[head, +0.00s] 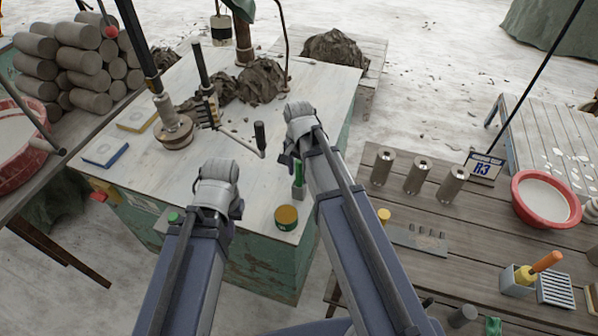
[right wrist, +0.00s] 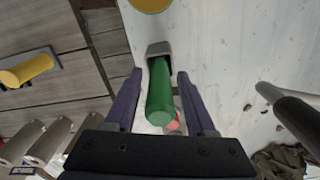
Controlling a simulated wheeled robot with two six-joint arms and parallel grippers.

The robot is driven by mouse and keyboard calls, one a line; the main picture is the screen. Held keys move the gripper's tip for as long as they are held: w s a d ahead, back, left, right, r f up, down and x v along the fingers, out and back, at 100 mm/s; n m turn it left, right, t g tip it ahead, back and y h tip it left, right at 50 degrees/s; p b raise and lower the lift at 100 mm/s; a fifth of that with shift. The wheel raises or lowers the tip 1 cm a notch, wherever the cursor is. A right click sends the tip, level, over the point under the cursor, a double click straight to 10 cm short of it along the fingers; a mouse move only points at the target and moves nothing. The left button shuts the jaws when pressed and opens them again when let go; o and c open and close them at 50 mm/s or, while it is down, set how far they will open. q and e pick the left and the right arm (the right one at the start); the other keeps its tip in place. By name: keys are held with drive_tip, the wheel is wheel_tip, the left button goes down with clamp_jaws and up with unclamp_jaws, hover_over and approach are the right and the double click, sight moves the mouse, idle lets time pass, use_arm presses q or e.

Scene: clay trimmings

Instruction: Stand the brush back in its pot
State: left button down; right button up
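A green handle (head: 298,172), which I take to be the brush's, stands in a small dark grey square holder (head: 299,192) near the table's front edge. Its bristles are not visible. In the right wrist view the handle (right wrist: 160,95) rises from the holder (right wrist: 159,48) between my right gripper's fingers (right wrist: 160,76). Those fingers are open, with a gap on each side of the handle. In the head view my right gripper (head: 289,158) is just left of the handle. My left gripper (head: 236,208) is over the table's front left; its fingers are mostly hidden beneath the wrist.
A yellow-topped tin (head: 287,215) stands close to the holder. A crank-handled device (head: 208,110) and clay heaps (head: 262,80) are behind. On the right bench, an orange-handled tool (head: 540,264) leans in a grey pot (head: 512,284), near several grey cylinders (head: 418,176).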

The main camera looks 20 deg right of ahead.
drive_tip(key=shift+o, duration=0.2)
drive_tip(key=shift+r, duration=0.1)
wheel_tip(320, 180, up, 12)
drive_tip(key=p, duration=1.2)
drive_tip(key=shift+r, duration=0.1)
drive_tip(key=s+a+n+h, duration=0.1)
drive_tip(key=s+a+n, duration=0.9)
drive_tip(key=s+n, duration=0.3)
drive_tip(key=shift+s+a+n, duration=0.2)
drive_tip(key=shift+s+n, duration=0.1)
drive_tip(key=shift+s, duration=0.3)
